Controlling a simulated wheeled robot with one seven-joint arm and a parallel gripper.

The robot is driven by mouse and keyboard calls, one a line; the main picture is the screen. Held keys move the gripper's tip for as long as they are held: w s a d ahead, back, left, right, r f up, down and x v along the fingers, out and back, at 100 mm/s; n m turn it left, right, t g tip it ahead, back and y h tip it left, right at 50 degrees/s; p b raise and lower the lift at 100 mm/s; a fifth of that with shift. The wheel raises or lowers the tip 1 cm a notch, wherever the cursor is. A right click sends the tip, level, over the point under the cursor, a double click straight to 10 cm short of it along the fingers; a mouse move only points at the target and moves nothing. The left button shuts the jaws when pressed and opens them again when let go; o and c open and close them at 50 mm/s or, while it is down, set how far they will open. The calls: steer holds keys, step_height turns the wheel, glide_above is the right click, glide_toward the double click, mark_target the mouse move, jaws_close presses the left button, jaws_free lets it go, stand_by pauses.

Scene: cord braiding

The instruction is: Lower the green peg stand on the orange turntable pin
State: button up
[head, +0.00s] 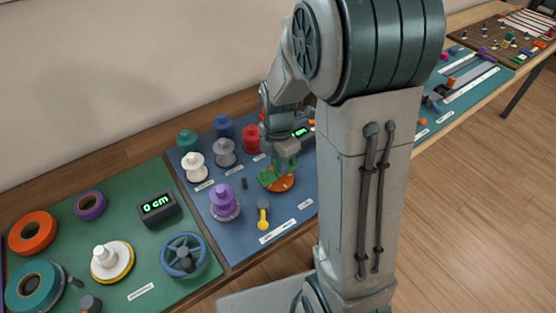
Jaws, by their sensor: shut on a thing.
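The green peg stand (270,178) is in my gripper (287,160), which is shut on it. The stand is over the orange turntable (284,184) on the blue mat and covers much of its top. The turntable's pin is hidden behind the stand and gripper. I cannot tell whether the stand touches the turntable or hangs just above it. The contact of the fingers with the stand is too small to see clearly.
A purple spool (223,202) and a yellow-ended tool (263,214) are left of the turntable. White (194,166), grey (226,153) and red (251,139) spools stand behind. A small display (300,132) is close behind my gripper. My arm blocks the right side.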

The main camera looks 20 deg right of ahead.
steer(key=shift+f, duration=0.15)
steer(key=shift+f+b, duration=0.65)
steer(key=o, duration=1)
steer(key=shift+o, duration=0.2)
steer(key=shift+r+p, duration=3)
steer(key=shift+r, duration=1.05)
